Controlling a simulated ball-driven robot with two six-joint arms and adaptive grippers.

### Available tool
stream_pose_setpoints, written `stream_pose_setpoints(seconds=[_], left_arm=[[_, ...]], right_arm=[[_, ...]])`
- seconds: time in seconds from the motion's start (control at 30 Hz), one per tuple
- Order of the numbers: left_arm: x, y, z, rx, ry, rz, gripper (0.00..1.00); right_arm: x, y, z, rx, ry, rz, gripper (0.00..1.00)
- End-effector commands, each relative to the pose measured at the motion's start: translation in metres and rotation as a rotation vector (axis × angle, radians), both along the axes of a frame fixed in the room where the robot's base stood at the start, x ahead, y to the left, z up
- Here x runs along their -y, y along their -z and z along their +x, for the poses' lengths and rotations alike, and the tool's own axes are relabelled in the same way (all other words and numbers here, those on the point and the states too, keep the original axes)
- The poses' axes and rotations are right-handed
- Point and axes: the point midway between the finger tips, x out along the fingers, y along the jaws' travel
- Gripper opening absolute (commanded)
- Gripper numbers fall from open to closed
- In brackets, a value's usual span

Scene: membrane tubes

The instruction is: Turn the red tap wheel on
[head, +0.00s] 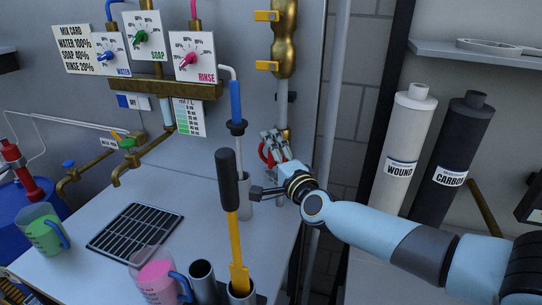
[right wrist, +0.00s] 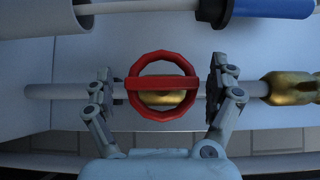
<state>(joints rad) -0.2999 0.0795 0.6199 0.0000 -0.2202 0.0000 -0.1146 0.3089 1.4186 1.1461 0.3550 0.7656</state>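The red tap wheel (head: 264,152) is on the pipe at the right edge of the panel, partly hidden by my right gripper (head: 273,146). In the right wrist view the wheel (right wrist: 162,83) is a red ring with one crossbar, with brass behind it. My right gripper (right wrist: 160,88) is open, one finger on each side of the wheel. A small gap shows between each finger and the rim, so it does not look gripped. My left gripper is not in view.
A black-handled yellow tool (head: 237,235) stands in front of my right gripper. A grey cup (head: 244,207) stands near it. A white WOUND cylinder (head: 402,150) and a dark CARBON cylinder (head: 452,155) stand to the right. A black grate (head: 133,230) lies on the counter.

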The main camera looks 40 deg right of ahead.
Motion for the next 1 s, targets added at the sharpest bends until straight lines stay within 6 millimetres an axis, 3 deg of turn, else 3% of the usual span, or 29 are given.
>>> stream_pose_setpoints(seconds=[0.33,0.73,1.0], left_arm=[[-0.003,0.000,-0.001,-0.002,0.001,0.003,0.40],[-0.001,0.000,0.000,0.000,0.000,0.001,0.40],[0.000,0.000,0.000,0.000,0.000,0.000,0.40]], right_arm=[[-0.003,0.000,-0.009,0.001,0.000,0.001,0.90],[-0.028,-0.001,-0.088,-0.002,0.000,0.002,0.90],[-0.036,-0.001,-0.113,0.000,0.000,0.001,0.90]])
